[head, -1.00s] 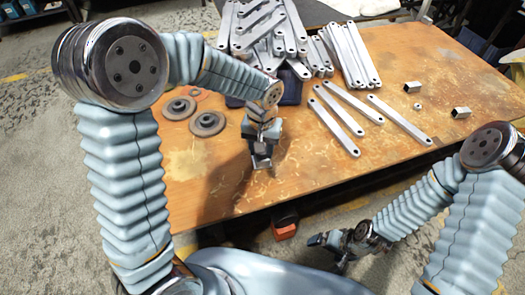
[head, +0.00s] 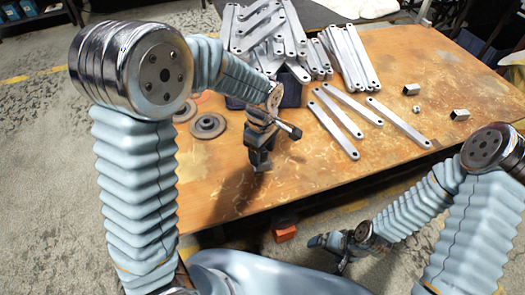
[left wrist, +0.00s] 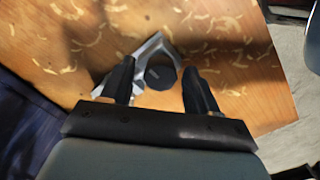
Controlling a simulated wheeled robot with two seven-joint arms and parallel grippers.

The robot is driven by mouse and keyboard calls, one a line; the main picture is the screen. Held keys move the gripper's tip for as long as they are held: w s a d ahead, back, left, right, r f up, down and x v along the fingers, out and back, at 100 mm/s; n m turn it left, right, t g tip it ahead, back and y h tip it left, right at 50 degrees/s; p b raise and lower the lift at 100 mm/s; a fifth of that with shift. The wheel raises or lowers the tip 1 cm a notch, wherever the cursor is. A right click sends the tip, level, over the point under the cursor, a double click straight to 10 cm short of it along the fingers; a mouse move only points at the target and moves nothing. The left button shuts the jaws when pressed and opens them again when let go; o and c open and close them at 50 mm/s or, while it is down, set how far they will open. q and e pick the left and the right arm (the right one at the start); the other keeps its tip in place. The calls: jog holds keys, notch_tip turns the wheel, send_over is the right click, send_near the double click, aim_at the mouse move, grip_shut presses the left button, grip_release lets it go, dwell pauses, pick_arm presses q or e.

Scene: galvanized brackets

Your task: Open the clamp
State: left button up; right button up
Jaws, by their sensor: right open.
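In the left wrist view a grey metal piece, apparently the clamp (left wrist: 149,48), lies on the wooden table with a dark round part between its arms. My left gripper (left wrist: 159,70) is over it, with its two black fingers apart on either side of the round part. I cannot tell whether they touch it. In the head view my left gripper (head: 260,160) points down near the table's front edge and hides the clamp. My right gripper (head: 325,243) is open and empty, off the table's front side and low.
The brown table (head: 330,165) carries a pile of galvanized bars (head: 268,32) at the back and several loose bars (head: 398,122) to the right. A grey disc (head: 207,126) lies left of my left gripper. Small square metal pieces (head: 459,115) lie at right.

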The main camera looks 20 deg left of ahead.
dwell(0.4)
pick_arm(q)
jog(key=m, duration=1.3)
jog(key=shift+p, duration=0.4)
jog(key=m, duration=0.5)
